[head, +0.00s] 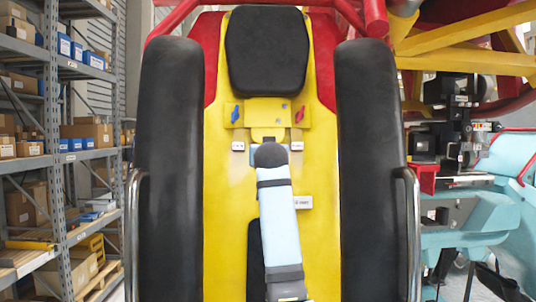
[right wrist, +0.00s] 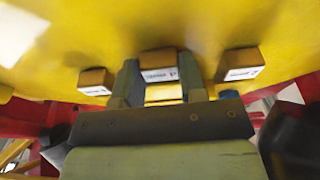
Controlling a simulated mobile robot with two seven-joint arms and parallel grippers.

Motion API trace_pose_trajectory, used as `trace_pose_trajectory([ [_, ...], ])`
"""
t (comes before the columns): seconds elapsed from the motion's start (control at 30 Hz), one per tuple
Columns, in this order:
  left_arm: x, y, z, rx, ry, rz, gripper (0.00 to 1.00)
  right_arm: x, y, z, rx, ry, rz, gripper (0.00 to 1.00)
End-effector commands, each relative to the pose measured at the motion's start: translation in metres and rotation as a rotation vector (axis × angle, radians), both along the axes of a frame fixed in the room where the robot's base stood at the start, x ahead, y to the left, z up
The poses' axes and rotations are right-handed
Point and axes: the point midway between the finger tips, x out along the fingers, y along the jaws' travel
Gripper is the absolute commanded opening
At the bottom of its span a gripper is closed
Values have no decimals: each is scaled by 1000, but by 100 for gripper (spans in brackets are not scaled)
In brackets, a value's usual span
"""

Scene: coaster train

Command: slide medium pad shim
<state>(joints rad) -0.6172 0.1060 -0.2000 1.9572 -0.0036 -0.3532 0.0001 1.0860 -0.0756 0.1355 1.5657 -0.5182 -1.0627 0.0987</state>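In the right wrist view, three small tan blocks with white labels line up against a yellow surface: a left one (right wrist: 96,82), a middle one (right wrist: 158,66) and a right one (right wrist: 238,66). The labels are too blurred to read, so I cannot tell which is the medium pad shim. My right gripper (right wrist: 161,80) has one finger on each side of the middle block; I cannot tell whether they press on it. In the head view, the left block (head: 238,146) and right block (head: 297,146) show, with an arm end between them. My left gripper is not in view.
The yellow seat back (head: 225,210) has a black headrest (head: 267,50) above and thick black side pads on the left (head: 168,170) and right (head: 369,170). A white label (head: 302,202) sits beside the arm. Shelves (head: 55,130) stand at far left, machinery at right.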

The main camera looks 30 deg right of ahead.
Motion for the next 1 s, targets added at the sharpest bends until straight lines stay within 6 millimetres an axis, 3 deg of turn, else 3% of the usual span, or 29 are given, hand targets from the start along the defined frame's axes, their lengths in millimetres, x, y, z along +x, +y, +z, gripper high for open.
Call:
trace_pose_trajectory([
  [0.03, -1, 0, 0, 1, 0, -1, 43, 0, 0, 0, 0, 0, 0, 18],
  [0.1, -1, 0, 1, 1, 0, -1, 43, 0, 0, 0, 0, 0, 0, 2],
  [0.13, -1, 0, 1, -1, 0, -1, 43, 0, 0, 0, 0, 0, 0, 0],
  [0.27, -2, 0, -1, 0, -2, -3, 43, -1, 1, -7, 0, 1, 1, 0],
  [0.47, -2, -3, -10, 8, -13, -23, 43, -7, 4, -36, 0, 0, 1, 0],
  [0.77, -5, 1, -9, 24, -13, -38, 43, -7, 4, -38, 1, 5, 0, 0],
  [0.8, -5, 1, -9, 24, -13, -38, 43, -7, 4, -39, 1, 5, 0, 47],
  [0.9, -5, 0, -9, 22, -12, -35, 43, -7, 4, -38, 1, 4, 0, 64],
  [1.0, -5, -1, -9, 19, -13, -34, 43, -7, 4, -37, 0, 3, 0, 64],
])
